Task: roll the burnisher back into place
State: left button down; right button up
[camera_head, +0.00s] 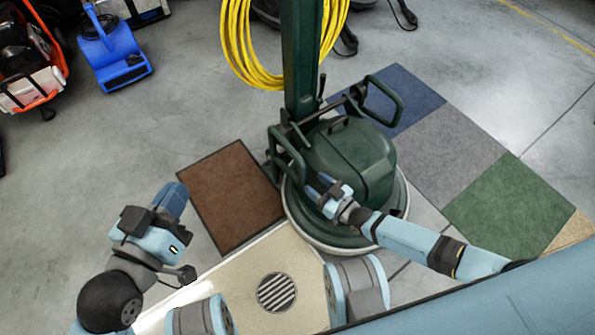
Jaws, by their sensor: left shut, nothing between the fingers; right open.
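The burnisher (355,155) is a dark green floor machine with a round base, a tall green column and a looped handle on each side. It stands upright in the middle of the head view. The left loop handle (287,150) is near its body's left side. My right gripper (318,189) is open over the front left of the burnisher's housing, close to that handle's lower end. I cannot tell whether it touches the machine. My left gripper (174,196) is shut and empty, left of the brown mat, apart from the burnisher.
A brown mat (230,195) lies left of the burnisher. Blue (405,95), grey (445,150) and green (510,205) carpet squares lie to its right. A beige floor area with a drain grate (277,292) is in front. Yellow cable (238,50) hangs on the column. A blue blower (112,55) stands upper left.

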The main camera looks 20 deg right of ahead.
aim_at(305, 176)
jog(key=b+x, duration=0.2)
jog(key=x, duration=0.4)
jog(key=shift+w+a+f, duration=0.1)
jog(key=shift+w+f, duration=0.05)
pick_arm(q)
jog(key=shift+w+a+f+m, duration=0.35)
jog(key=shift+w+m, duration=0.25)
jog(key=shift+m, duration=0.1)
pick_arm(e)
jog(key=shift+w+a, duration=0.35)
jog(key=shift+w, duration=0.2)
grip_shut()
